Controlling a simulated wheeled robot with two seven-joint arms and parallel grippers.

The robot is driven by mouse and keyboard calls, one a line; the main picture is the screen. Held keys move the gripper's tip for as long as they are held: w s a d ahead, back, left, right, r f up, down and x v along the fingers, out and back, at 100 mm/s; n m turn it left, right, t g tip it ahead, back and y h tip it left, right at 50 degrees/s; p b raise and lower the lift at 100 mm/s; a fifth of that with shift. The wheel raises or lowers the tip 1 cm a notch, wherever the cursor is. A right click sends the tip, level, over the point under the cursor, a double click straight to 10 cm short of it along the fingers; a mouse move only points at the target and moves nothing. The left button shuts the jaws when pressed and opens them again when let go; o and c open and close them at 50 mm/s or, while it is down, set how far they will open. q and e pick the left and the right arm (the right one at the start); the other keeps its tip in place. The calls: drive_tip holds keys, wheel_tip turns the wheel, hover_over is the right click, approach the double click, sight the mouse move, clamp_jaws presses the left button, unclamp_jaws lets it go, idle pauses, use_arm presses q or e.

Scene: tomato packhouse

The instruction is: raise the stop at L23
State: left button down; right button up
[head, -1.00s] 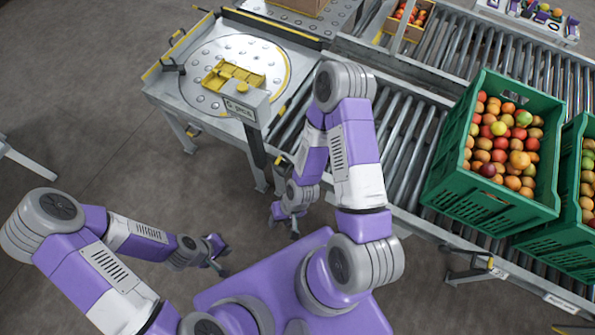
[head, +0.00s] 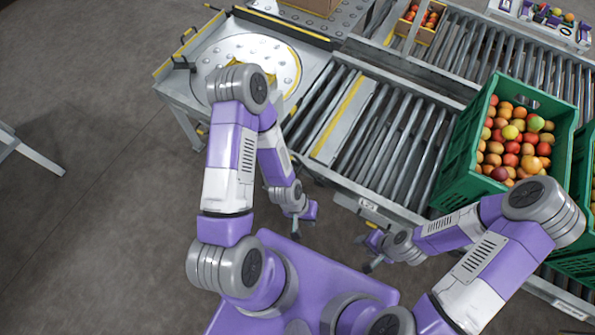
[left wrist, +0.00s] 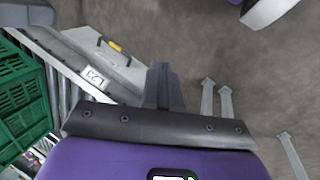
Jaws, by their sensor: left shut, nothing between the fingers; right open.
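The L23 label (left wrist: 96,77) is a white plate on the metal side rail (left wrist: 70,52) of the roller conveyor in the left wrist view. A small lever with a yellow grip (left wrist: 115,46) sits beside it on the rail. My left gripper (head: 299,226) is shut and empty, in front of the conveyor's near side; its closed fingers (left wrist: 163,85) show in the left wrist view, apart from the lever. A flat metal plate with a yellow strip (head: 340,120) lies across the rollers in the head view. My right gripper (head: 366,256) is open and empty, to the right.
Green crates of tomatoes (head: 462,170) stand on the conveyor at right. A round ball-transfer table (head: 285,62) is at the back left, partly hidden by my left arm. A small tomato box (head: 417,22) stands on the far conveyor. Floor at left is mostly clear.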

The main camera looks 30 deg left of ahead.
idle(0.3)
use_arm(q)
wheel_tip(320, 180, down, 10)
drive_tip(key=s+n+g+h+b, duration=0.2)
drive_tip(key=n+g+h+b, duration=0.1)
drive_tip(key=n+h+b, duration=0.15)
drive_tip(key=w+a+f+n+t+h+b, duration=0.2)
drive_tip(key=w+n+t+h+b, duration=0.1)
drive_tip(key=w+n+t+h, duration=0.25)
drive_tip(key=a+f+n+t+y+b, duration=0.1)
drive_tip(key=a+n+t+y+b, duration=0.2)
drive_tip(key=a+n+t, duration=0.7)
drive_tip(key=a+t+y, duration=0.1)
drive_tip(key=a+t, duration=0.7)
drive_tip(key=a, duration=0.4)
drive_tip(key=shift+f+n, duration=0.15)
drive_tip(key=shift+n, duration=0.15)
